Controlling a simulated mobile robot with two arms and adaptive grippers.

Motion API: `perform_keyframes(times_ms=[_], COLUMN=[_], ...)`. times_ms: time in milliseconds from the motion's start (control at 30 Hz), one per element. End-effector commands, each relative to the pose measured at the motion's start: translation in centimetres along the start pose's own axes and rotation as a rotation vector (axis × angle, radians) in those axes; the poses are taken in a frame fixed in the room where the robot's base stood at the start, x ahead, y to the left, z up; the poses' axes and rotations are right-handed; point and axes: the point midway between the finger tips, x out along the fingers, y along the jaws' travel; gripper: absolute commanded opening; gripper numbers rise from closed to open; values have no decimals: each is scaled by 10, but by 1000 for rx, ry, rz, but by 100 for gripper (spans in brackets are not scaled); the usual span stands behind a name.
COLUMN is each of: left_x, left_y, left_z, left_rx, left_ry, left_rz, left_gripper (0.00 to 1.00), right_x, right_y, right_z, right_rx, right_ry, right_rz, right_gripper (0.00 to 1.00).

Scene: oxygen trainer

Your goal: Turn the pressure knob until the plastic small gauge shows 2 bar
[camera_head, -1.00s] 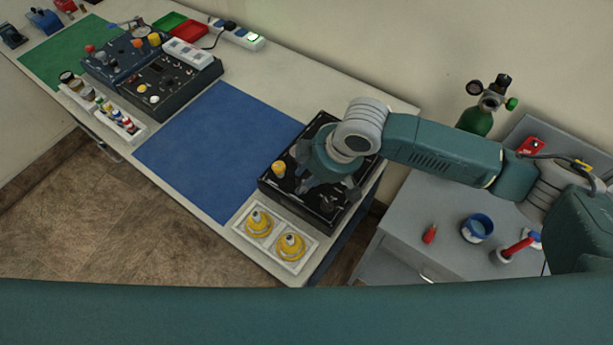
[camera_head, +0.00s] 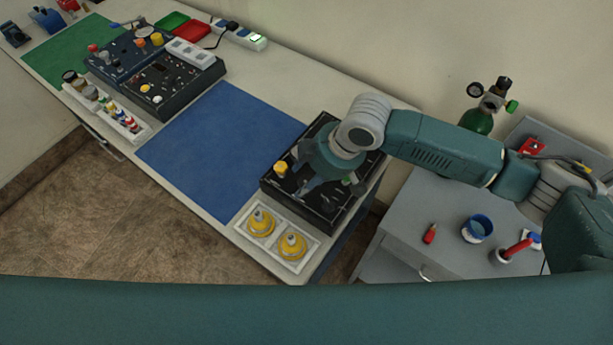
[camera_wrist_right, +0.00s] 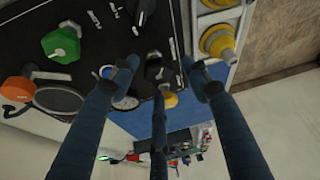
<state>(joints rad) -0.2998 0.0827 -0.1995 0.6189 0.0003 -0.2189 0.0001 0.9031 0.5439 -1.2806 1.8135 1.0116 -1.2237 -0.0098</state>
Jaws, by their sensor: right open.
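My right gripper (camera_head: 322,185) hangs open over the black trainer panel (camera_head: 335,218) at the table's right end. In the right wrist view its three fingers (camera_wrist_right: 162,78) spread above the panel (camera_wrist_right: 100,22). A black knob (camera_wrist_right: 153,68) sits between the fingertips; I cannot tell whether they touch it. A small white-faced gauge (camera_wrist_right: 125,102) is partly covered by one finger, and its reading is too small to tell. A second black knob (camera_wrist_right: 145,10), a green knob (camera_wrist_right: 60,46), an orange knob (camera_wrist_right: 17,89) and a yellow knob (camera_wrist_right: 169,99) are also there. My left gripper is not in view.
A white tray (camera_head: 272,252) with two yellow fittings stands in front of the panel. A blue mat (camera_head: 215,145) to the left is bare. A grey cabinet (camera_head: 400,225) on the right carries a blue cup (camera_head: 477,228) and red-handled tools.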

Motion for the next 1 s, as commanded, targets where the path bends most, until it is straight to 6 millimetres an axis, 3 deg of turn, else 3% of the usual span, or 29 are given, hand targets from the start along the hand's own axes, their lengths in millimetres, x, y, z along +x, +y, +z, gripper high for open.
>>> perform_keyframes(times_ms=[500,700,1000], left_x=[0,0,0], left_y=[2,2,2], left_z=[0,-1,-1], left_rx=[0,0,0], left_ry=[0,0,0], left_rz=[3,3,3], left_gripper=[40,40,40], right_x=[-98,-114,-115], right_y=[0,-1,-1], right_z=[-3,-3,-3], right_rx=[-2,-2,-2], right_ry=[4,3,3], right_rz=[3,1,1], right_gripper=[47,47,47])
